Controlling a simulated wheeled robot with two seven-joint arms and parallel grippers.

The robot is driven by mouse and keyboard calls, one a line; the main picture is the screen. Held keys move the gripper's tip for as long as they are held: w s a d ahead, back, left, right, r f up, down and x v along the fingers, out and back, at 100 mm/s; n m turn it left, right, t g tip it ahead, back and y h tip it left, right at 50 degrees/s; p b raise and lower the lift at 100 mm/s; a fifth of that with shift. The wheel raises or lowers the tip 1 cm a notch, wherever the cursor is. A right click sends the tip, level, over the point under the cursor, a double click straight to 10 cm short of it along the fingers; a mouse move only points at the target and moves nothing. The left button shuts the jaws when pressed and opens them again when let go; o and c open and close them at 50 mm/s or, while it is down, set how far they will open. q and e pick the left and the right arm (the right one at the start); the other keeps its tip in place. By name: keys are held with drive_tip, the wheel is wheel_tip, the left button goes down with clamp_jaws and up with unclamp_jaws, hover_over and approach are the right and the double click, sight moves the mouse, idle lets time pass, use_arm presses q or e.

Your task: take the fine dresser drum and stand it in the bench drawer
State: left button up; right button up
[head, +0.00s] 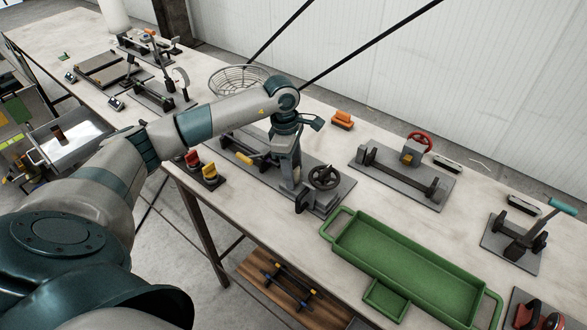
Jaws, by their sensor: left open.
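My left gripper (290,190) points down over a grey machine base with a black handwheel (324,177) near the middle of the bench; it is open. I cannot tell whether its fingers touch anything. No part is clearly the fine dresser drum. A red-topped part (193,158) and a yellow-topped part (210,171) stand on small dark plates at the bench's front edge, left of the gripper. An open pale metal drawer (85,143) shows at the far left, below the bench top, with a small dark red-brown upright part (59,134) in it. My right gripper is out of view.
A green tray (410,258) lies on the right of the bench. A fixture with a red wheel (418,142), an orange block (342,119) and a wire basket (237,78) stand behind. A wooden lower shelf (262,290) holds a dark rod piece. Bare bench top lies between fixtures.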

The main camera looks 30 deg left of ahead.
sight(294, 162)
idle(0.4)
use_arm(q)
drive_tip(key=c, duration=1.2)
drive_tip(key=shift+r+b, duration=0.6)
drive_tip(key=shift+r, duration=0.2)
wheel_tip(294, 162, up, 7)
drive_tip(key=b, duration=0.3)
drive_tip(key=shift+r, duration=0.75)
